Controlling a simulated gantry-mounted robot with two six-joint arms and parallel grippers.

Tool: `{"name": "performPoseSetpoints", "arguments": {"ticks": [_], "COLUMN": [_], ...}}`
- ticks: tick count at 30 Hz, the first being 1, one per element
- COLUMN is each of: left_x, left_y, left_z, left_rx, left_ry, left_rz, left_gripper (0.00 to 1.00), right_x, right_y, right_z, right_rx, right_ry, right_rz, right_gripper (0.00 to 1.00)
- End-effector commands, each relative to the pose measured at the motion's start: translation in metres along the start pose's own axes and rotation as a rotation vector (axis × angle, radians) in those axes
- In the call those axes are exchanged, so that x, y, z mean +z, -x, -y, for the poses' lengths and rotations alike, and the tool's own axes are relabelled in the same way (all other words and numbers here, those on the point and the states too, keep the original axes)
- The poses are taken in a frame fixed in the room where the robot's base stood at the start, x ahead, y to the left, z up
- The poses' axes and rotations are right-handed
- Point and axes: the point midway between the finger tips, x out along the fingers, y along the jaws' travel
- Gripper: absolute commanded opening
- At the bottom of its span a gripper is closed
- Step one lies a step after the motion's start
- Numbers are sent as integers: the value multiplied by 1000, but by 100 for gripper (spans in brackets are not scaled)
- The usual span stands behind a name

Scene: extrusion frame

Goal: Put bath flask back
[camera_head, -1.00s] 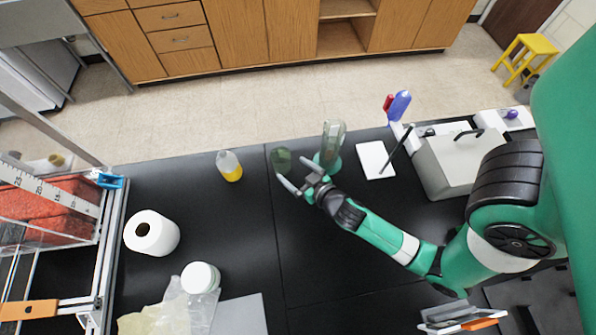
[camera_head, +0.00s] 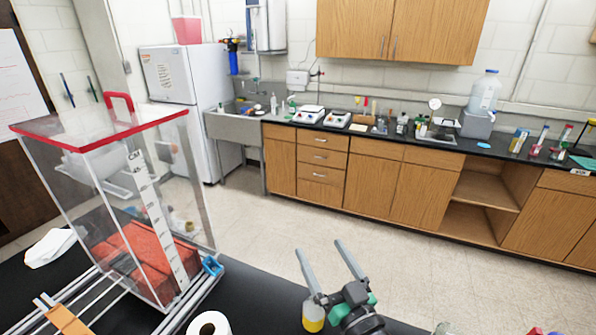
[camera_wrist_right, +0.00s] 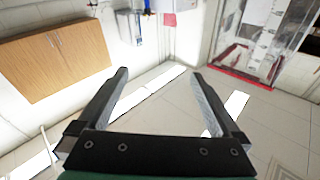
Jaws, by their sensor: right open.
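My right gripper (camera_head: 319,247) is raised above the black bench at the bottom of the head view. Its two fingers are spread and point up and away, with nothing between them. The right wrist view shows the same open, empty fingers (camera_wrist_right: 160,73). A small bottle with yellow liquid (camera_head: 313,316) stands on the bench, just left of and below the gripper in the picture, partly covered by it. I cannot tell which thing is the bath flask. The green flask from the earlier view does not show clearly now. My left gripper is not in view.
A clear tank with a red rim (camera_head: 150,128) stands at the left on a metal extrusion frame. A white paper roll (camera_head: 209,325) is at the bottom edge. Across the open floor (camera_head: 250,235), a counter with wooden cabinets (camera_head: 370,185) holds bottles and instruments.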

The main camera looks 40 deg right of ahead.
Motion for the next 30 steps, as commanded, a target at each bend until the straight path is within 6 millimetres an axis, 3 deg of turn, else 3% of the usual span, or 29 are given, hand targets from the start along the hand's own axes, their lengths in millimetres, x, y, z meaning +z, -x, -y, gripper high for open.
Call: {"name": "performPoseSetpoints", "arguments": {"ticks": [1, 3, 6, 9, 10, 12, 14, 23, 26, 30], "left_x": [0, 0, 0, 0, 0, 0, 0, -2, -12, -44], "left_y": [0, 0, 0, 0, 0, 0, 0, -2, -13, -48], "left_z": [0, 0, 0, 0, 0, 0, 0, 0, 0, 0], "left_rx": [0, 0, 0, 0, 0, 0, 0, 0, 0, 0], "left_ry": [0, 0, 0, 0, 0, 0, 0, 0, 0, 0], "left_rz": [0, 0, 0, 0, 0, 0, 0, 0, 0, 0], "left_gripper": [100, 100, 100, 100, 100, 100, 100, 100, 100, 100], "right_x": [-59, -132, -226, -293, -307, -328, -337, -341, -356, -403], "right_y": [-12, -13, 5, 33, 40, 53, 59, 60, 57, 50], "right_z": [31, 68, 111, 138, 142, 149, 152, 153, 155, 162], "right_rx": [-68, -159, -276, -360, -377, -405, -418, -419, -418, -418], "right_ry": [-22, -42, -59, -66, -65, -63, -63, -62, -62, -62], "right_rz": [-107, -236, -408, -541, -572, -620, -640, -645, -644, -644], "right_gripper": [100, 100, 100, 100, 100, 100, 100, 100, 100, 100]}}
